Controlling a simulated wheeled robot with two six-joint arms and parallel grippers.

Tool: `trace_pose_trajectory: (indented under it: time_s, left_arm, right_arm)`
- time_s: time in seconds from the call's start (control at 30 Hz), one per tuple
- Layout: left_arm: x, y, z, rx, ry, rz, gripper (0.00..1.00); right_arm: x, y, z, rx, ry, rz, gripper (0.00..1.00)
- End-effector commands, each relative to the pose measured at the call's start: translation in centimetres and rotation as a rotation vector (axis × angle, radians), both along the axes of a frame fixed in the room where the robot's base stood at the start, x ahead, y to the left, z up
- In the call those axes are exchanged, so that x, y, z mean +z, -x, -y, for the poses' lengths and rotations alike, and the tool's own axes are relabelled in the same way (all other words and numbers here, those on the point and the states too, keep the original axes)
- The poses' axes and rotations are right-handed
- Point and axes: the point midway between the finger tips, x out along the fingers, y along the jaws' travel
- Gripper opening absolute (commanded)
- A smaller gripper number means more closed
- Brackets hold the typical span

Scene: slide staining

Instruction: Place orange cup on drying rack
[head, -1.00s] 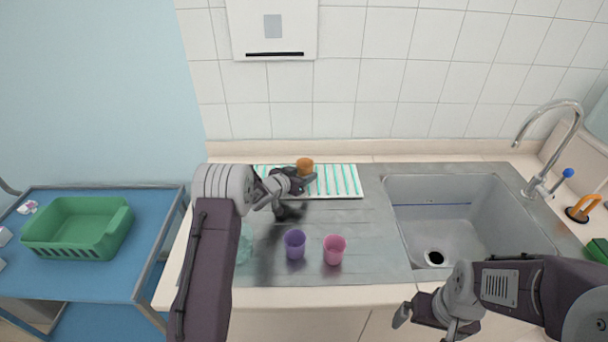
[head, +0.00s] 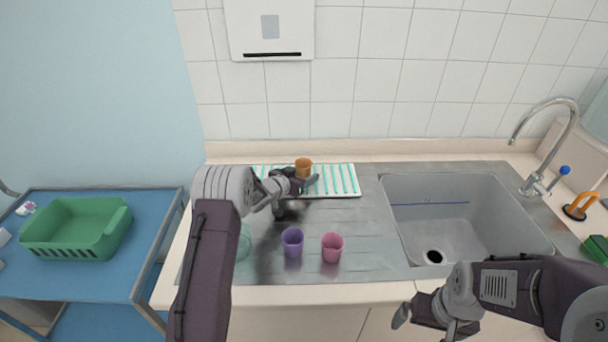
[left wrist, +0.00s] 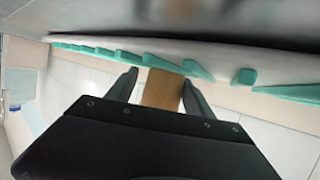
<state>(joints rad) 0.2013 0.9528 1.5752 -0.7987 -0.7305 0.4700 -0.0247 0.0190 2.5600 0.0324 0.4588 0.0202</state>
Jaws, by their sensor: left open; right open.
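The orange cup (head: 303,166) stands on the white drying rack with teal ridges (head: 345,181) at the back of the counter. In the left wrist view the orange cup (left wrist: 162,89) is between the two fingers of my left gripper (left wrist: 160,85), against the rack's teal ridges (left wrist: 195,69). My left gripper (head: 300,181) is open around the cup; in the head view it hides the cup's lower part. My right gripper (head: 425,312) is open and empty in front of the counter's edge, below the sink.
A purple cup (head: 292,242), a pink cup (head: 332,247) and a translucent green cup (head: 243,242), partly behind my left arm, stand on the steel drainboard. The sink (head: 460,215) with its faucet (head: 560,135) is at right. A green basket (head: 78,228) sits on a blue cart at left.

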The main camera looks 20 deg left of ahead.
Motion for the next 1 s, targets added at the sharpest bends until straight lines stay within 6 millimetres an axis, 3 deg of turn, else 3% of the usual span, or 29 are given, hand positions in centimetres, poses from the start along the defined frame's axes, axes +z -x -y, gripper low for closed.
trace_pose_trajectory:
  time_s: [0.03,0.27,0.4,0.7,1.0]
  left_arm:
    - [-1.3,0.4,-0.4,0.012,0.000,-0.030,0.70]
    - [-1.3,0.4,-0.4,0.013,0.001,-0.030,0.70]
    - [0.6,0.4,-0.5,0.013,0.001,-0.028,0.70]
    - [2.6,5.6,-2.2,0.011,0.001,-0.019,0.70]
    - [3.3,6.8,-2.5,0.007,-0.001,-0.015,0.70]
  right_arm:
    - [-0.1,0.0,0.0,0.000,0.000,0.000,1.00]
    - [-0.1,0.0,0.0,0.000,0.000,0.000,1.00]
    - [1.2,0.0,0.0,0.000,0.000,0.000,1.00]
    - [0.3,0.0,0.0,0.000,0.000,0.000,1.00]
    - [0.3,0.0,0.0,0.000,0.000,0.000,1.00]
